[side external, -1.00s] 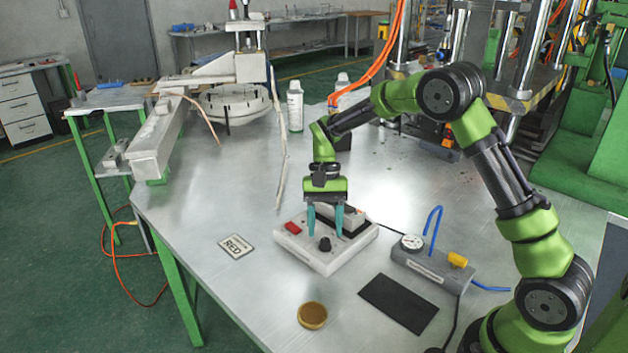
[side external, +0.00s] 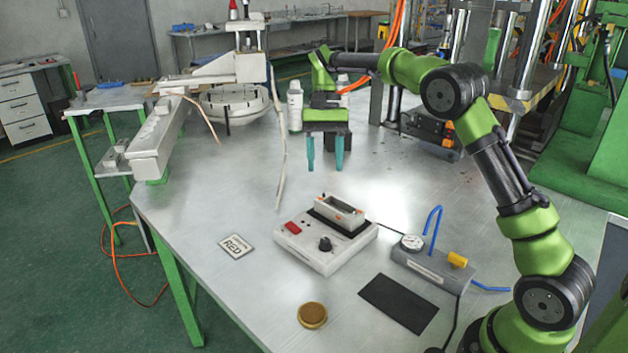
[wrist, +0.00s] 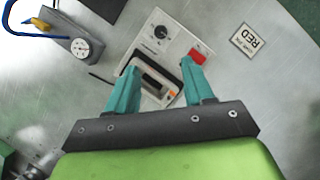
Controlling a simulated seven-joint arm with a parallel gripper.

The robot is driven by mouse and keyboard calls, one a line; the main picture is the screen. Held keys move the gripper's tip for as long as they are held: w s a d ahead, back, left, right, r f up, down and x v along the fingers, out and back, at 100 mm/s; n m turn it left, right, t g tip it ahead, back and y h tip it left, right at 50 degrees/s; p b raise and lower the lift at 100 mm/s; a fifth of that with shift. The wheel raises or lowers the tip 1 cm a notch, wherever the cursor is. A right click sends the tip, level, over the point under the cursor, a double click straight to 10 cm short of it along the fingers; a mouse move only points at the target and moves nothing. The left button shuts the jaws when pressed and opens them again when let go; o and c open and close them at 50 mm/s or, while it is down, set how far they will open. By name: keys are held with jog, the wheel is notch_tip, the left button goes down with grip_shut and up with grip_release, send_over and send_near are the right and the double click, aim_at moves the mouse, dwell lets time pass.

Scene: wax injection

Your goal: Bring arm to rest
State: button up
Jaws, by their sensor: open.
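My gripper (side external: 325,166) is open and empty, with its teal fingers pointing down, raised above the table behind the white control box. It also shows in the wrist view (wrist: 156,76), its two fingers apart with the box seen beyond them. The white box (side external: 325,262) sits on the metal table, with a red switch (side external: 293,227), a black knob (side external: 325,244) and an open rectangular well (side external: 340,207) on top. The gripper does not touch the box.
A gauge block (side external: 432,268) with a blue hose stands right of the box. A black mat (side external: 399,303), a brass disc (side external: 312,315) and a RED card (side external: 236,246) lie on the table. White bottles (side external: 295,106) and a round-table fixture stand behind. The left middle of the table is clear.

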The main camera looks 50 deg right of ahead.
jog(key=s+a+r+n+t, duration=0.1)
jog(key=s+a+t, duration=0.1)
jog(key=s, duration=0.5)
jog(key=s+a+r+n+t, duration=0.1)
jog(key=s+a+n+t, duration=0.1)
jog(key=s+t, duration=0.3)
jog(key=s+a+r+n+t+h, duration=0.1)
jog(key=s+a+r+t, duration=0.1)
jog(key=s, duration=0.9)
jog(key=shift+a+n+t, duration=0.35)
jog(key=shift+n+t, duration=0.05)
jog(key=shift+t, duration=0.3)
jog(key=shift+s, duration=0.1)
